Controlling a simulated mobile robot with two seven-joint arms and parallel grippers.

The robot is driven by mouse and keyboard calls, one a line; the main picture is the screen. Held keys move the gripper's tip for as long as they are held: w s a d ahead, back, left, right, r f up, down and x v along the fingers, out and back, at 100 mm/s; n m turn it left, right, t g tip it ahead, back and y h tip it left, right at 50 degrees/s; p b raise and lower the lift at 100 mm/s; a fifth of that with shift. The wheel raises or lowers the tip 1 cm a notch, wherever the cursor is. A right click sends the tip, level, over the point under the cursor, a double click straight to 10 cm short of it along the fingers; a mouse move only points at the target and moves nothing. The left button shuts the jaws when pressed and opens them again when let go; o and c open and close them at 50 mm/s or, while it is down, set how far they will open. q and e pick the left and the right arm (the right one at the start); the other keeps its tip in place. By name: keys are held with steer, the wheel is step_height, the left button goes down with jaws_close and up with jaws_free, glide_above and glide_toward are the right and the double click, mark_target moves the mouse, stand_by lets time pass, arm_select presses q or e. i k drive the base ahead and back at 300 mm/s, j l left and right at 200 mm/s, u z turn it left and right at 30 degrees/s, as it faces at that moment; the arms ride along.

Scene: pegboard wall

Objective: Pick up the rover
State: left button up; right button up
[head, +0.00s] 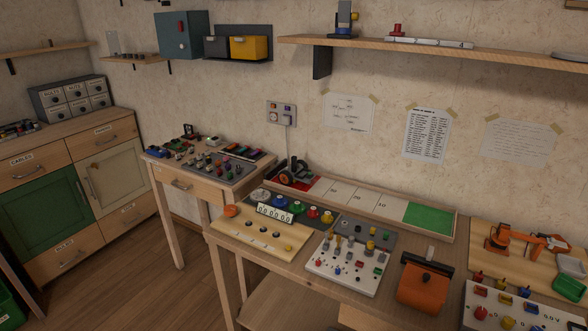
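What looks like the rover (293,172) is a small dark thing with wheels. It stands at the left end of a long shallow tray (452,224) along the back of the workbench. It rests on or beside the tray's red zone (312,183); its fine detail is too small to tell. Neither of my grippers shows in the head view.
White numbered zones (340,193) and a green zone (428,218) lie right of the rover. In front are a wooden panel (262,236) with colored knobs, a switch panel (343,270) and an orange flap (423,286). An orange toy arm (499,237) stands at right.

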mark_target(296, 168)
steer(key=i+j+u, duration=0.1)
steer(key=u, duration=0.35)
steer(key=i+j+u, duration=0.1)
steer(key=u, duration=0.35)
steer(key=i+u, duration=0.1)
steer(key=u, duration=0.4)
steer(key=i, duration=3.35)
steer(key=i+z, duration=0.25)
steer(key=z, duration=0.15)
steer(key=i+j+z, duration=0.1)
steer(key=z, duration=0.35)
steer(key=i+j+z, duration=0.2)
steer(key=z, duration=0.2)
steer(key=i+z, duration=0.1)
steer(key=z, duration=1.75)
